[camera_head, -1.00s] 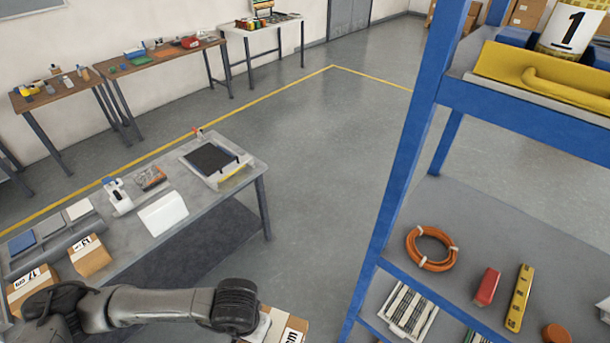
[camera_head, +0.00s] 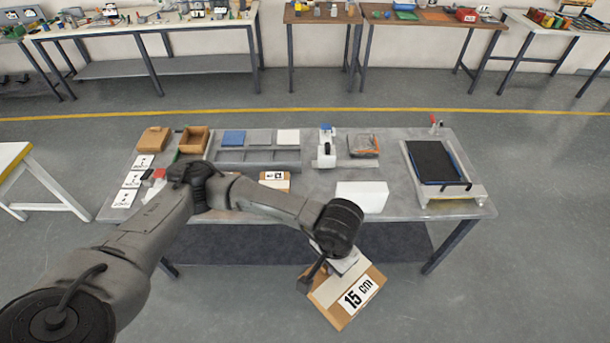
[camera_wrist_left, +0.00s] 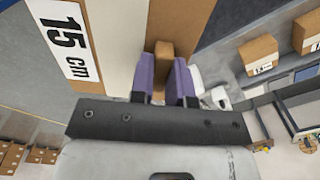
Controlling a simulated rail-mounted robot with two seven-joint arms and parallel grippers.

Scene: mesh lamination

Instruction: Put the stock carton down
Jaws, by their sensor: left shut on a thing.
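The stock carton (camera_head: 348,300) is brown cardboard with a white label reading "15 cm". In the head view it hangs tilted in front of the grey work table's (camera_head: 310,208) near edge, beyond the tabletop. My left gripper (camera_wrist_left: 162,82) is shut on it; in the wrist view its purple finger pads stand on both sides of a narrow brown part of the carton (camera_wrist_left: 115,40). In the head view the fingers are hidden under the wrist. My right gripper is in neither view.
On the table are a white block (camera_head: 361,197), a dark framed screen (camera_head: 434,163), a white device (camera_head: 326,147), a grey tray (camera_head: 258,157), a small labelled carton (camera_head: 282,184), an open box (camera_head: 194,140) and label cards (camera_head: 131,180). Small bare patches lie between them.

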